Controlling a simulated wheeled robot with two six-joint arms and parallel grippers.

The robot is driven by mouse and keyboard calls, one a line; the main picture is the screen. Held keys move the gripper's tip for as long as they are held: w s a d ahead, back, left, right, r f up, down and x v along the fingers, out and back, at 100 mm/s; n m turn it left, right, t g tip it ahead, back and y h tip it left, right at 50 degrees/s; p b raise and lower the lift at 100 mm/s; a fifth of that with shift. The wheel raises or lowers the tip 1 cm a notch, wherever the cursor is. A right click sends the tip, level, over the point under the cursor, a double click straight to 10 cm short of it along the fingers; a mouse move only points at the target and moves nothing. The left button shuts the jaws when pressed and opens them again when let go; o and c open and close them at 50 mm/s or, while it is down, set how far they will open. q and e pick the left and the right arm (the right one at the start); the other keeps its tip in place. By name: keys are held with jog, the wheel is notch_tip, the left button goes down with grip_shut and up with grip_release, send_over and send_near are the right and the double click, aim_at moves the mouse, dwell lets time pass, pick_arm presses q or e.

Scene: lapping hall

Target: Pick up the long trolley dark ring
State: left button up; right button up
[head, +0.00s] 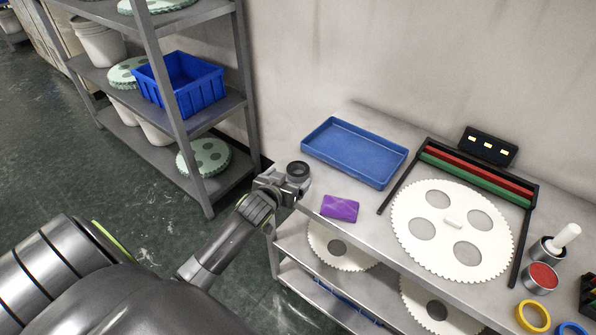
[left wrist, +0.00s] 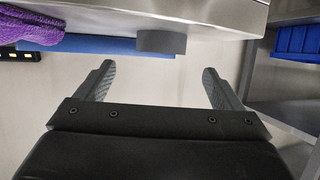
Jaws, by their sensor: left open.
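The dark ring (head: 298,170) sits at the near left corner of the trolley top (head: 365,216). In the left wrist view the dark ring (left wrist: 161,42) shows side-on as a short dark grey band against the trolley edge. My left gripper (head: 291,182) is right at that corner, beside the ring, and partly overlaps it in the head view. In the left wrist view my left gripper (left wrist: 158,75) has its two fingers wide apart with nothing between them. The ring lies just beyond the fingertips, roughly centred between them. My right gripper is not in view.
A purple cloth (head: 340,207) and a blue tray (head: 354,152) lie close to the ring. A large white toothed disc (head: 452,262), tins and a yellow ring (head: 533,316) are further right. A grey shelf rack with a blue crate (head: 180,84) stands at left.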

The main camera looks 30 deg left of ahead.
aim_at(300, 167)
pick_arm(q)
jog(key=shift+p+x, duration=0.3)
jog(key=shift+x, duration=3.7)
jog(key=c, duration=1.2)
